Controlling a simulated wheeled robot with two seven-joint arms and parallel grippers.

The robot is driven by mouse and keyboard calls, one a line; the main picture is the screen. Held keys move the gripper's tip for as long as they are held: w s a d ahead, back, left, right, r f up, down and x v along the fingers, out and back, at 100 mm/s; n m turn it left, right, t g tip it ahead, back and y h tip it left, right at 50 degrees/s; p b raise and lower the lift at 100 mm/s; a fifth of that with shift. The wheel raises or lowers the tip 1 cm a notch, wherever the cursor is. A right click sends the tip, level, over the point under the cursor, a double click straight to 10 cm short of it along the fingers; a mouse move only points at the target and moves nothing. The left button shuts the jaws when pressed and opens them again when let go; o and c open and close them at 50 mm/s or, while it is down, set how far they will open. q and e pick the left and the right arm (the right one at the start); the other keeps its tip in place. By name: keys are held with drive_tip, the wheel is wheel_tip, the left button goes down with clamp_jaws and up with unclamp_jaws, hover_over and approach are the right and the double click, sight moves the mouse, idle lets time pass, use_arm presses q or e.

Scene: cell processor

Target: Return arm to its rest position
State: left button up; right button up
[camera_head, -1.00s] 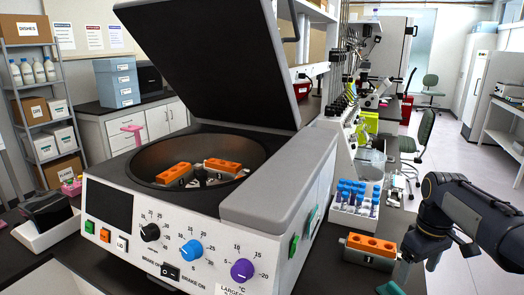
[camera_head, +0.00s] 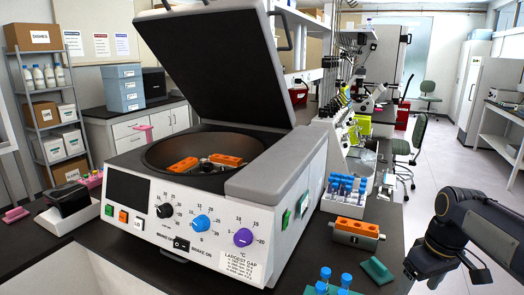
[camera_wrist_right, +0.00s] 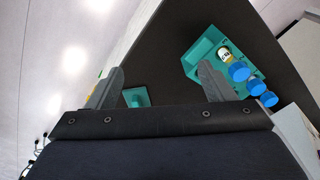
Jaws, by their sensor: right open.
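My right arm comes in at the right edge of the head view. Its gripper (camera_head: 458,272) hangs beyond the front right edge of the bench, apart from everything on it. In the right wrist view the two grey fingers (camera_wrist_right: 160,86) are spread apart with nothing between them. Below them lie a small teal piece (camera_wrist_right: 136,97) on the dark bench and a teal rack (camera_wrist_right: 201,52) with several blue-capped tubes (camera_wrist_right: 256,86). My left gripper is not in view.
A centrifuge (camera_head: 205,215) with its lid (camera_head: 215,70) raised stands on the bench (camera_head: 395,240); orange tube holders (camera_head: 182,165) sit inside. An orange-topped holder (camera_head: 356,232), a white rack of blue-capped tubes (camera_head: 345,190) and the teal piece (camera_head: 377,270) stand at right. Floor is clear at right.

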drive_tip(key=s+a+f+m+t+y, duration=0.1)
drive_tip(key=s+a+f+m+t, duration=0.1)
drive_tip(key=s+a, duration=0.6)
drive_tip(key=s+a+f+m+t+y, duration=0.2)
drive_tip(key=s+a, duration=0.6)
drive_tip(key=s, duration=0.2)
drive_tip(key=shift+s+f+t, duration=0.2)
drive_tip(key=shift+s+t, duration=0.1)
drive_tip(key=shift+t, duration=0.1)
